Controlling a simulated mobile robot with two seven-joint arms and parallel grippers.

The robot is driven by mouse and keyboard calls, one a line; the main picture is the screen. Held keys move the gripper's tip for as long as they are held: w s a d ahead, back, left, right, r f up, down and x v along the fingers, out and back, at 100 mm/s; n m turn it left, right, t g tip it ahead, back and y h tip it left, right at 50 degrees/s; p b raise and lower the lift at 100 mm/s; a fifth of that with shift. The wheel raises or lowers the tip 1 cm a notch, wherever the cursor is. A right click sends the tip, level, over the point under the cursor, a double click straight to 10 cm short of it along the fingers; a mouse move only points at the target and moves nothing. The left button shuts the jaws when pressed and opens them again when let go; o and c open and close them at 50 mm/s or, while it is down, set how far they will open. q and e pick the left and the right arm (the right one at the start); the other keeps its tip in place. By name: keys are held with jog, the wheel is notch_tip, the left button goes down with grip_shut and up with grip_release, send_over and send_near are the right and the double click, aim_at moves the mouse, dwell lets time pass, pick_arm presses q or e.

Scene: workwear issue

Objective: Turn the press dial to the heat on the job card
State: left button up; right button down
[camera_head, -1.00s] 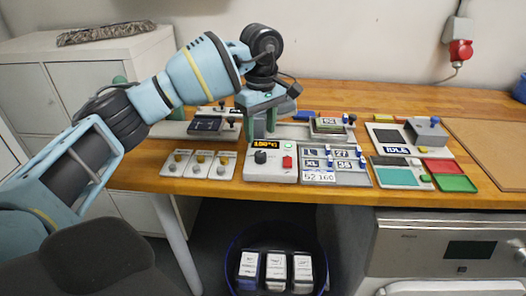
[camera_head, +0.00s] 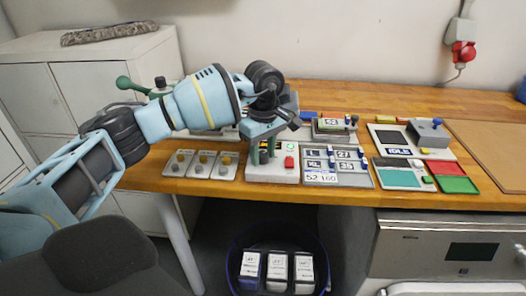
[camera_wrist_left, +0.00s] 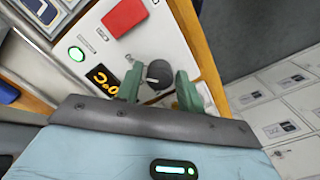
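The press control box (camera_head: 272,177) sits at the front edge of the wooden bench, with a red button (camera_head: 289,162). The dark round dial (camera_wrist_left: 158,76) with a pale pointer mark shows in the left wrist view; the gripper covers it in the head view. Beside it an amber display (camera_wrist_left: 103,79) is partly hidden, its full reading unclear. My left gripper (camera_head: 262,156) is open over the dial, with its green fingers (camera_wrist_left: 160,90) on either side of it; contact cannot be told. A white card reading "52 160" (camera_head: 320,177) lies right of the box.
A bin with white packs (camera_head: 278,267) is below.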

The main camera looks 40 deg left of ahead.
pick_arm(q)
jog(key=c, duration=0.6)
jog(key=shift+r, duration=0.1)
pick_arm(e)
jog(key=shift+w+r, duration=0.1)
pick_arm(q)
jog(key=n+p, duration=0.2)
jog(key=n, duration=0.1)
jog(key=shift+r+n, duration=0.1)
jog(key=shift+n, duration=0.2)
jog(key=n+p, duration=0.1)
jog(key=n, duration=0.2)
jog(key=shift+n+p, duration=0.3)
jog(key=shift+n, duration=0.8)
pick_arm(e)
jog(key=shift+t, duration=0.4)
jog(key=shift+w+d+r, duration=0.1)
jog(key=shift+w+r, duration=0.3)
jog(key=shift+r, duration=0.35)
jog(key=shift+w+d+r, duration=0.1)
jog(key=shift+w+r, duration=0.3)
jog(key=shift+r, duration=0.35)
jog(key=shift+w+d+r, duration=0.1)
jog(key=shift+w+r, duration=0.3)
jog(key=shift+r, duration=0.35)
pick_arm(q)
jog(key=shift+f+p, duration=0.2)
jog(key=shift+p, duration=0.1)
pick_arm(e)
jog(key=shift+w+r, duration=0.15)
